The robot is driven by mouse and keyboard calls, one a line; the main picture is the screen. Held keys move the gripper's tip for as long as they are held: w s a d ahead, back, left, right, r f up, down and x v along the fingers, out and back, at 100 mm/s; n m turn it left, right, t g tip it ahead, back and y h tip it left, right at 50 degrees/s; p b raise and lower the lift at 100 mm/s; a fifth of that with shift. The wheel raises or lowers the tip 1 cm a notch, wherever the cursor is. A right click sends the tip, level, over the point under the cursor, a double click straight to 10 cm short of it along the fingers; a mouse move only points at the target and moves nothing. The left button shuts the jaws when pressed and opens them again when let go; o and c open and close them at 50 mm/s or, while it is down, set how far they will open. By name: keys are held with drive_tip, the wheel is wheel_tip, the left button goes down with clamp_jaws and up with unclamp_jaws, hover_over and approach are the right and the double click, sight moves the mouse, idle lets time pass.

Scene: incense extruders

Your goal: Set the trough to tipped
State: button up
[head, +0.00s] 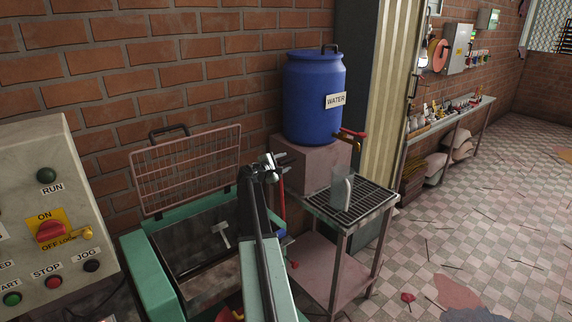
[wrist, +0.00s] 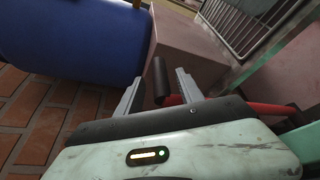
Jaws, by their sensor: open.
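The trough (head: 185,262) is a dark metal bin in a green frame in the head view. Its opening faces up and a pale paddle shows inside; I cannot tell its exact tilt. A red lever (head: 281,186) stands upright at its right side. In the wrist view the lever's black grip (wrist: 160,78) stands between my fingers, with red metal below it. My gripper (head: 276,160) is open around the grip, apparently without squeezing it. The wrist view shows my gripper's two fingers (wrist: 158,86), one on each side of the grip.
The raised mesh guard (head: 186,170) stands behind the trough. A blue water barrel (head: 313,98) sits on a block right of my gripper. A grated stand (head: 350,200) holds a clear jug (head: 342,190). The control panel (head: 45,220) is at left; open tiled floor lies right.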

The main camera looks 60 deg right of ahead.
sight(288, 161)
drive_tip(key=x, duration=0.3)
drive_tip(key=shift+d+f, duration=0.1)
drive_tip(key=shift+d, duration=0.05)
clamp_jaws()
drive_tip(key=shift+s, duration=0.1)
idle(1.1)
